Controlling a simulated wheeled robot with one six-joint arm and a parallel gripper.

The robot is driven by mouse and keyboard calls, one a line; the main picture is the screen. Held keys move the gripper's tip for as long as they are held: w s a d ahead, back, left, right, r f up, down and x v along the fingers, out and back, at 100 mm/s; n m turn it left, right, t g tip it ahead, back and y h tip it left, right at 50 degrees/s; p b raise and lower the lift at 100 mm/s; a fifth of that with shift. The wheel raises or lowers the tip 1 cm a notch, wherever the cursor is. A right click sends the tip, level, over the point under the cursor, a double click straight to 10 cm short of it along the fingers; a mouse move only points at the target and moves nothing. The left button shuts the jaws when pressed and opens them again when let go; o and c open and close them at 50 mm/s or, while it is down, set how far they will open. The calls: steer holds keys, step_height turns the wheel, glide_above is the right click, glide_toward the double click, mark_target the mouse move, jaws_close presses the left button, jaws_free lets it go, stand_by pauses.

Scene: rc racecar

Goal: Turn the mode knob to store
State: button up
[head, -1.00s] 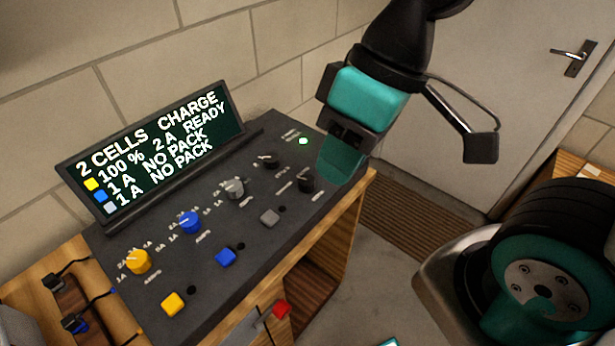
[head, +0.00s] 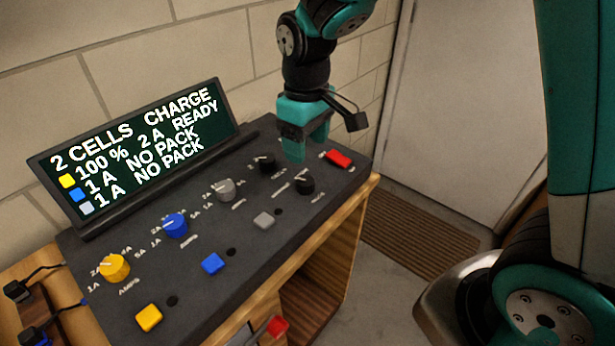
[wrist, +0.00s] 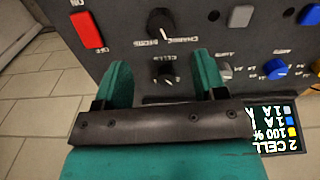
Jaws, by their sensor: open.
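The mode knob (head: 304,183) is black and sits at the right front of the dark panel. It also shows in the wrist view (wrist: 160,22), beside a label starting with "CHARGE". A second black knob, the cells knob (head: 265,162), sits behind it, nearer the screen. My gripper (head: 296,150) points down over the panel's right end, near both black knobs. In the wrist view my open fingers (wrist: 163,82) stand either side of the cells knob (wrist: 166,73), with the mode knob beyond their tips. I cannot tell any contact. The screen (head: 140,145) reads "2 CELLS CHARGE".
A red on/off switch (head: 338,158) lies right of my gripper. Grey (head: 224,190), blue (head: 175,226) and yellow (head: 115,268) knobs run leftward, with matching buttons in front. A wall stands behind the panel.

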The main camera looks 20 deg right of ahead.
mark_target(307, 181)
step_height(307, 181, down, 9)
steer(key=shift+f, duration=0.1)
stand_by(0.3)
steer(key=c, duration=0.9)
